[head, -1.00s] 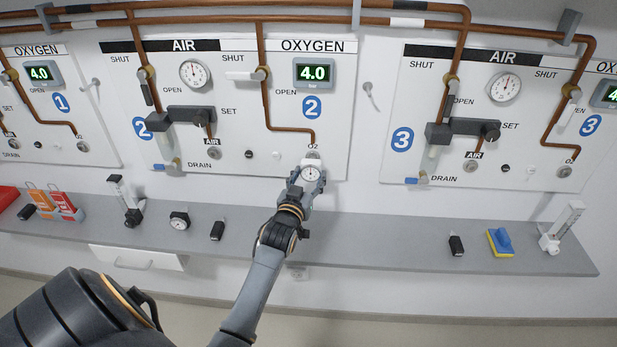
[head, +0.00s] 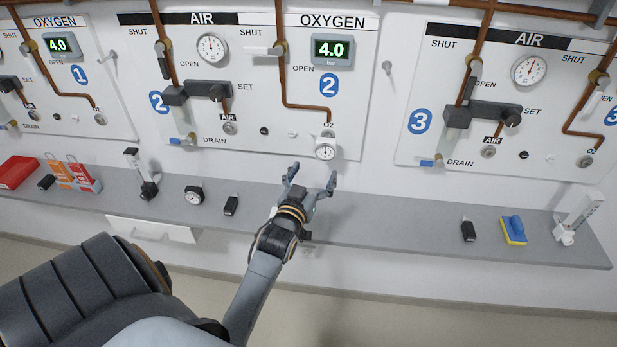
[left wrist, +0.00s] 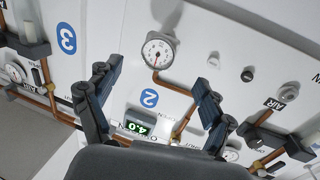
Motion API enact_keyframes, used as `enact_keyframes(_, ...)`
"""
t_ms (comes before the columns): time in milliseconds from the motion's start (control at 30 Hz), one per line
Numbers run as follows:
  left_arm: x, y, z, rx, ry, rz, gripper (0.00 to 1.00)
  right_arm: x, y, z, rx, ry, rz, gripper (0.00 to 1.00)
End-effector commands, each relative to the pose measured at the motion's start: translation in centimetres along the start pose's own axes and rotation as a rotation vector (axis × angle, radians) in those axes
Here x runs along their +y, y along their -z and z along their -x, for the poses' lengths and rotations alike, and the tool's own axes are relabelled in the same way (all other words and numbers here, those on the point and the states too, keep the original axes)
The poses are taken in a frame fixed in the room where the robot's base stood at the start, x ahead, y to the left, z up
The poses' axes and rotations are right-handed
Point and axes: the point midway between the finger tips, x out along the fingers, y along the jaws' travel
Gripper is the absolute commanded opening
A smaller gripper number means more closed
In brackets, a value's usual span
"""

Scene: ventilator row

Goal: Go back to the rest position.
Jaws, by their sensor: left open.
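My left gripper (head: 310,180) is open and empty in the head view, above the grey shelf and just below panel 2. A small round white gauge (head: 325,148) sits at the O2 outlet of panel 2, a short way beyond the fingertips and apart from them. In the left wrist view the open fingers (left wrist: 152,95) show with nothing between them, and the gauge (left wrist: 160,52) stands beyond them on the panel. My right gripper is in neither view.
The grey shelf (head: 385,228) runs along the wall below the panels. On it are a loose gauge (head: 193,195), black blocks (head: 231,205), a flowmeter (head: 146,175), orange-red tags (head: 75,175), a blue-yellow item (head: 513,229) and another flowmeter (head: 578,218). A drawer (head: 150,229) hangs under it.

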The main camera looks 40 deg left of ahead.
Motion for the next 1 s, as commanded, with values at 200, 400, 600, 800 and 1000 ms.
enact_keyframes(200,0.0,0.0,3.4,0.001,0.0,0.001,0.81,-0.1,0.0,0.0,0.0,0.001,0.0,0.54)
enact_keyframes(400,0.0,0.1,4.3,0.002,0.0,0.001,0.81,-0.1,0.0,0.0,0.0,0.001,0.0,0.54)
enact_keyframes(600,0.3,-0.8,4.3,-0.013,-0.006,0.0,0.81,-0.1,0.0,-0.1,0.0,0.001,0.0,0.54)
enact_keyframes(800,2.9,-10.0,4.6,-0.182,-0.066,-0.014,0.81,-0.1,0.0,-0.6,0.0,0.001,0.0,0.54)
enact_keyframes(1000,6.4,-24.5,8.6,-0.456,-0.163,-0.056,0.81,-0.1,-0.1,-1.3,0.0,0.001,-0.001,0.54)
